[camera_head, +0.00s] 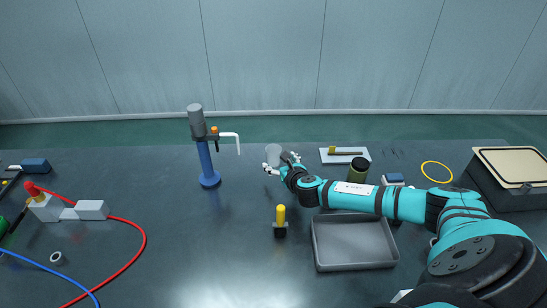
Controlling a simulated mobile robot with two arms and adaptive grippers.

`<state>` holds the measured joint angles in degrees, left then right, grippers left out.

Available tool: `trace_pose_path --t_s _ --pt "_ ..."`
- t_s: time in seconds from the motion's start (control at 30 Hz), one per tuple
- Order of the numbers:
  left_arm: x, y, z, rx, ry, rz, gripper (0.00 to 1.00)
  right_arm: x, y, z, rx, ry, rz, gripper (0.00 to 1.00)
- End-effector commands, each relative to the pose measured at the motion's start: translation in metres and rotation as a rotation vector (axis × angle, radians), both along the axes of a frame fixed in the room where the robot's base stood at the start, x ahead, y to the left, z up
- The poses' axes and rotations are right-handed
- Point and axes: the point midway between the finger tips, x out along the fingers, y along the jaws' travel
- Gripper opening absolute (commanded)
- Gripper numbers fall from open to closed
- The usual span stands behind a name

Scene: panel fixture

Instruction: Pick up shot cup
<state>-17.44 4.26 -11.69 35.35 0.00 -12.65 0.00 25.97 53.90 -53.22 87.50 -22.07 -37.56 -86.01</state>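A small pale grey cup (272,153), likely the shot cup, is near the back middle of the dark table. My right arm reaches in from the right, and its gripper (281,162) is at the cup, with a finger on either side of its lower part. The cup looks upright. The view is too small to tell whether the fingers touch it or whether it is lifted. My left gripper is not in view.
A blue post with a grey top and white spout (207,165) stands left of the cup. A yellow-topped black item (281,221) and an empty grey tray (353,263) are in front. Red (143,245) and blue (55,272) hoses lie at left. A beige-topped box (515,190) is at right.

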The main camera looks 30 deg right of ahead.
Motion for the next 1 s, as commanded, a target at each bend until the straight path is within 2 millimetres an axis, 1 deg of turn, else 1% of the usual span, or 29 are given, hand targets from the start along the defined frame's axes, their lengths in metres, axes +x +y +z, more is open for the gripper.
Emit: trace_pose_path --t_s 0.17,0.3,0.43,0.57,0.77,1.0 --pt "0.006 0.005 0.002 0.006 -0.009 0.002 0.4 0.012 -0.004 -0.002 0.0 -0.001 -0.001 0.77" --pt "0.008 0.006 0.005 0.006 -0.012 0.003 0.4 0.032 -0.01 -0.005 0.0 -0.001 -0.002 0.77" --pt "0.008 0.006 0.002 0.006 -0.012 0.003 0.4 0.046 -0.013 -0.013 0.001 0.0 -0.001 0.77" --pt "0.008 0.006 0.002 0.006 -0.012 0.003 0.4 0.051 -0.015 -0.015 0.0 0.0 -0.001 0.77" --pt "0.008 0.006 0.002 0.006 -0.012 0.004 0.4 0.051 -0.015 -0.015 0.0 0.0 0.0 0.77" --pt "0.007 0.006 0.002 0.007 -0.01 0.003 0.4 0.051 -0.015 -0.015 0.0 0.001 0.0 0.45"
